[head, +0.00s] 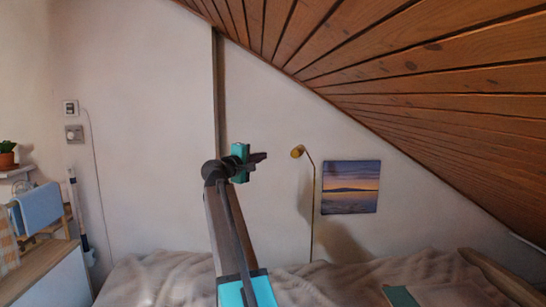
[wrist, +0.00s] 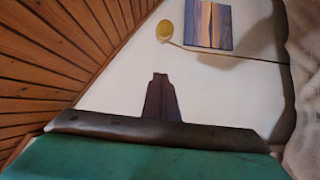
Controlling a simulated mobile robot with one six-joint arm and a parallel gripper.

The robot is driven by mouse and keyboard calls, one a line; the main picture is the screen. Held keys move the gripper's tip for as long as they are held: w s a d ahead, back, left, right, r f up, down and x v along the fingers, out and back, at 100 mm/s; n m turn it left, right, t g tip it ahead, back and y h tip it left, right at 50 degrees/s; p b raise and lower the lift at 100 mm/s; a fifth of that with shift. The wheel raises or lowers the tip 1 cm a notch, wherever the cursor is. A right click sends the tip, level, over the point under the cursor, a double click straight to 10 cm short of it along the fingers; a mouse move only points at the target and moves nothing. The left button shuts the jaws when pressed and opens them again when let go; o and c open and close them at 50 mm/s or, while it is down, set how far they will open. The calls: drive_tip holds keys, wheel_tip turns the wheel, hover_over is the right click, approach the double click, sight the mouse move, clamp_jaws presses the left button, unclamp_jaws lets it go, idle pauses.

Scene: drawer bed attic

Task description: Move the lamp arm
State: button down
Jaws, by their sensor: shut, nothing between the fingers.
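The lamp has a small round gold head (head: 297,152) and a thin bent arm (head: 311,165) that runs down toward the bed, in front of the white wall. In the wrist view, which is turned sideways, the lamp head (wrist: 164,30) is at the top middle and the lamp arm (wrist: 225,52) runs right from it. My gripper (head: 264,157) is left of the lamp head in the head view, shut and empty, with its tips apart from the lamp in the picture. My shut fingers (wrist: 160,77) point toward the lamp head in the wrist view.
A sunset picture (head: 350,187) hangs right of the lamp. A sloping wooden ceiling (head: 420,70) comes down to the right. A rumpled bed cover (head: 170,277) lies below, with a green book-like object (head: 401,296) on it. A shelf with a plant (head: 7,155) is at left.

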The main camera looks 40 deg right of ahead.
drive_tip(key=d+p, duration=0.3)
drive_tip(key=d, duration=0.8)
drive_tip(key=shift+s+d+f+p, duration=0.15)
drive_tip(key=shift+s+d+p, duration=0.1)
drive_tip(key=shift+s+p, duration=0.15)
drive_tip(key=shift+s, duration=0.1)
idle(0.4)
